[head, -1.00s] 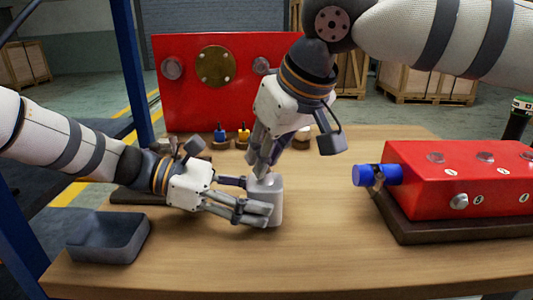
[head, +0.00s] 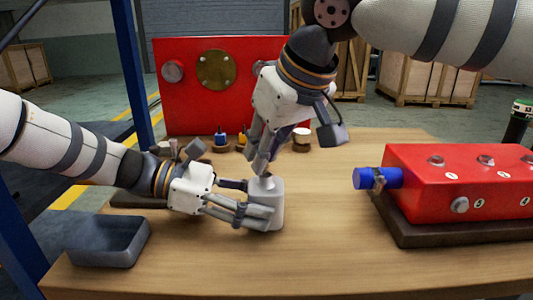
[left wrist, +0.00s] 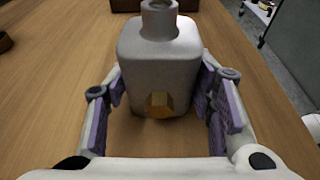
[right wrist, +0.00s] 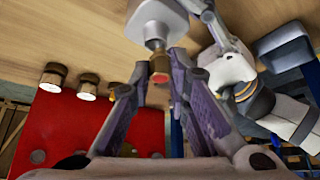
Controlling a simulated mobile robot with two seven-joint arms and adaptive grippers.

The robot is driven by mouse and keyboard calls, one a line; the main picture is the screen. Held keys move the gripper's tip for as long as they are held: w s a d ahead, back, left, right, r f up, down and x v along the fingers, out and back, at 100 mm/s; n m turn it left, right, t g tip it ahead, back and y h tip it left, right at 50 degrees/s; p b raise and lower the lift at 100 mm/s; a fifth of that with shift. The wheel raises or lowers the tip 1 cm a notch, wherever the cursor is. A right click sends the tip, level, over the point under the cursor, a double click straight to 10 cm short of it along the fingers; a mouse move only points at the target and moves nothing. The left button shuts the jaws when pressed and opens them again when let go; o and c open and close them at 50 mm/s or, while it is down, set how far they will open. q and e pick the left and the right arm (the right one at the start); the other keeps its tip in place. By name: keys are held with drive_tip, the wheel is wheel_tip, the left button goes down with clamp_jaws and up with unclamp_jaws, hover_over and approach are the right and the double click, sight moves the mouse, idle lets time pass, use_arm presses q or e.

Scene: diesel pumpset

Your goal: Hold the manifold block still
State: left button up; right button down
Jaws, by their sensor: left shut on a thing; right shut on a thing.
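A smooth grey block (head: 272,207), which I take to be the manifold block, stands upright on the table; in the left wrist view it (left wrist: 158,65) shows a round neck on top and a brass hex fitting (left wrist: 159,104) low on its face. My left gripper (head: 256,203) is shut on the block, with fingers on both sides. My right gripper (head: 262,160) comes down from above, its fingertips at the neck. In the right wrist view it is shut on a small brass fitting with a red end (right wrist: 159,68), in line with the neck. Whether the fitting touches the neck is unclear.
A red box with numbered ports (head: 455,185) and a blue cylinder (head: 378,178) on its side stands at the right. An empty dark tray (head: 108,241) is at the front left. A red panel (head: 190,103) and small coloured pieces stand behind. The front table is clear.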

drive_tip(key=shift+r, duration=0.1)
idle(0.3)
drive_tip(key=shift+r, duration=2.45)
use_arm(q)
drive_tip(key=o, duration=1.7)
drive_tip(key=shift+o, duration=0.2)
drive_tip(key=shift+a, duration=0.1)
